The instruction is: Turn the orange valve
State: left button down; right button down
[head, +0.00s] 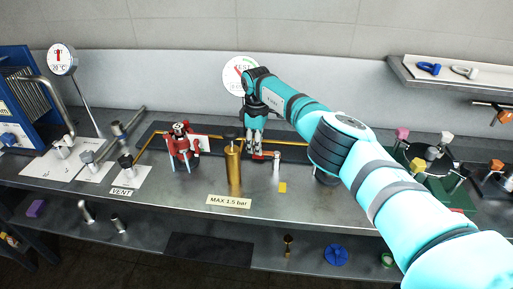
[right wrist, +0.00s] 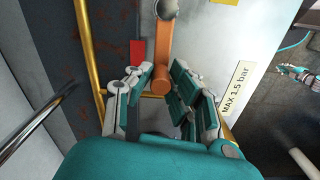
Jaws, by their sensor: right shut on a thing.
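The orange valve's lever (right wrist: 162,50) runs down from a round silver end at the top of the right wrist view. Its lower end lies between the fingers of my right gripper (right wrist: 163,76), which is shut on it. In the head view my right gripper (head: 256,150) reaches down to the bench from above, just behind and right of the brass cylinder. The lever is mostly hidden there by the fingers. My left gripper (right wrist: 298,73) shows small at the right edge of the right wrist view, away from the valve; its jaw state is unclear.
A brass cylinder (head: 233,168) stands close to my right gripper, behind the "MAX 1.5 bar" label (head: 229,201). A red device (head: 183,145) stands to the left. A brass pipe (right wrist: 87,50) runs beside the valve. A round gauge (head: 237,77) is behind.

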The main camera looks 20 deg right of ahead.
jog(key=shift+w+r, duration=0.1)
jog(key=shift+r, duration=0.05)
jog(key=c, duration=1.2)
grip_release()
notch_tip(320, 180, up, 12)
